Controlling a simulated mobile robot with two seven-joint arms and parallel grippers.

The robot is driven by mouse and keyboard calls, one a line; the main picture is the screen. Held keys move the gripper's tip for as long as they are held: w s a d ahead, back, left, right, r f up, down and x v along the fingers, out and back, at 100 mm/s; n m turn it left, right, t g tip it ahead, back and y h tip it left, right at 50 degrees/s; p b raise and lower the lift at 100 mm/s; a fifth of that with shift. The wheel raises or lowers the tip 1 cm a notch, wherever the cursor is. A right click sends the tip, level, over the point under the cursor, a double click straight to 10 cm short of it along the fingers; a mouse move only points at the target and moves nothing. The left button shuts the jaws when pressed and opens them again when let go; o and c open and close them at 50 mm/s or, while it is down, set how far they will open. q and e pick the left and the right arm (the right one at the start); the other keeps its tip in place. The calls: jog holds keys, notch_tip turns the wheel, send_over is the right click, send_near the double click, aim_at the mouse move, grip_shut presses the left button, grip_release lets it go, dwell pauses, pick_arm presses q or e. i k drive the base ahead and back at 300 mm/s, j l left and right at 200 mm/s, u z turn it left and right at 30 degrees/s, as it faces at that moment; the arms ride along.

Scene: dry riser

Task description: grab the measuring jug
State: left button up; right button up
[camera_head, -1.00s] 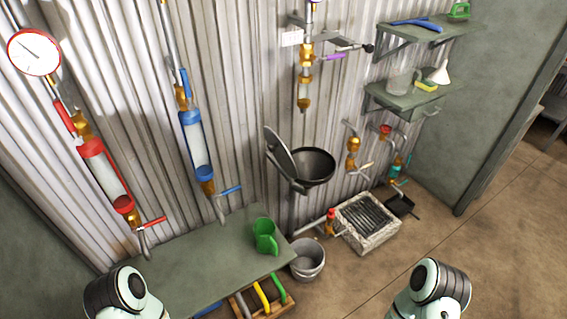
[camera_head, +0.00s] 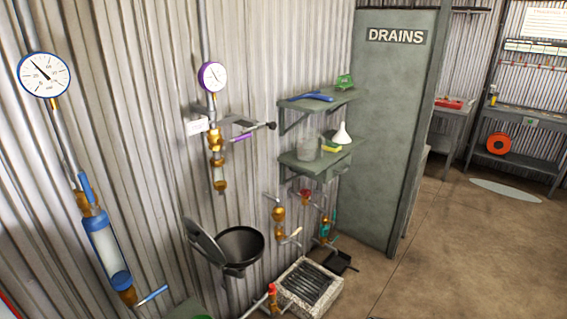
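A clear, see-through jug (camera_head: 308,148), which looks like the measuring jug, stands upright on the lower green wall shelf (camera_head: 301,166). A white funnel (camera_head: 341,134) and a yellow block (camera_head: 332,149) are to its right on the same shelf. The markings on the jug are too small to read. Neither of my grippers is in view.
An upper shelf (camera_head: 300,103) with a blue tool (camera_head: 312,97) hangs above the jug. Pipes and valves (camera_head: 279,214) run below. A black funnel bowl (camera_head: 241,246) juts from the wall. A grated drain block (camera_head: 311,284) sits on the floor. Open floor (camera_head: 455,260) lies right.

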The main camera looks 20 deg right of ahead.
aim_at(307, 137)
jog(key=i+l+u, duration=0.1)
jog(key=l, duration=0.25)
jog(key=i+l+u, duration=0.1)
jog(key=l, duration=0.25)
jog(key=i+l+u, duration=0.1)
jog(key=i+l, duration=0.15)
jog(key=i+l+u, duration=0.1)
jog(key=l, duration=0.35)
jog(key=i+l+u, duration=0.1)
jog(key=l, duration=0.25)
